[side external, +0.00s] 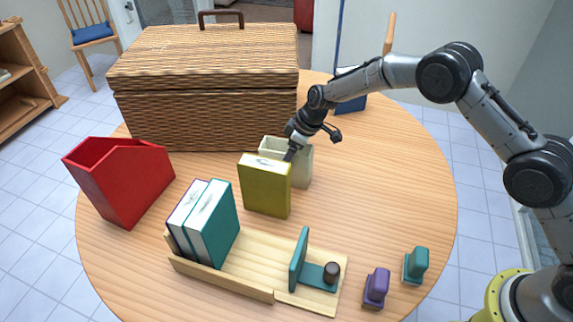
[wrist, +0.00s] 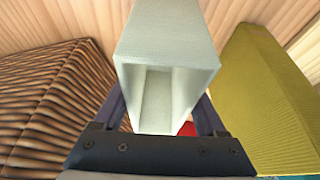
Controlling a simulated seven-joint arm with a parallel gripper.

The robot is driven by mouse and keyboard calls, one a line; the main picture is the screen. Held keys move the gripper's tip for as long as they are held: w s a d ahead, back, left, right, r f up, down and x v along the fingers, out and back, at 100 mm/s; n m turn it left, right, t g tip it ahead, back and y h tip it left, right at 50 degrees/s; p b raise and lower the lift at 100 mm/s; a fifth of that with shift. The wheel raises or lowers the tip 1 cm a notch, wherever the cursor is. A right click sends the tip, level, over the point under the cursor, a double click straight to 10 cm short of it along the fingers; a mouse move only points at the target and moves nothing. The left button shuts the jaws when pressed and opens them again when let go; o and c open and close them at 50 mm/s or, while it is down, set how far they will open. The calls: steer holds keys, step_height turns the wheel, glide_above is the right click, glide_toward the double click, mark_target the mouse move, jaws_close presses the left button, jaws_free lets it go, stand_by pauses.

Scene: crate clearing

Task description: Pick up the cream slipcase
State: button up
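The cream slipcase (side external: 302,172) stands on the round table behind the olive-yellow book (side external: 265,187), close to the wicker basket. The book partly hides it. My gripper (side external: 290,153) is at the top of the slipcase. In the wrist view the slipcase (wrist: 168,45) lies between the two fingers of my gripper (wrist: 163,108), with its hollow open side toward the camera. The fingers flank its side walls and their tips are hidden behind it. I cannot tell whether they press on it.
The wicker basket (side external: 205,85) stands close behind. A red holder (side external: 125,185) is at left. A wooden rack (side external: 230,270) with teal and white books (side external: 214,225) is in front. A purple stamp-like item (side external: 376,288) and a teal one (side external: 416,265) stand front right. The table's right side is clear.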

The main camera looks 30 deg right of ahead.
steer(key=c, duration=0.7)
steer(key=shift+r, duration=0.1)
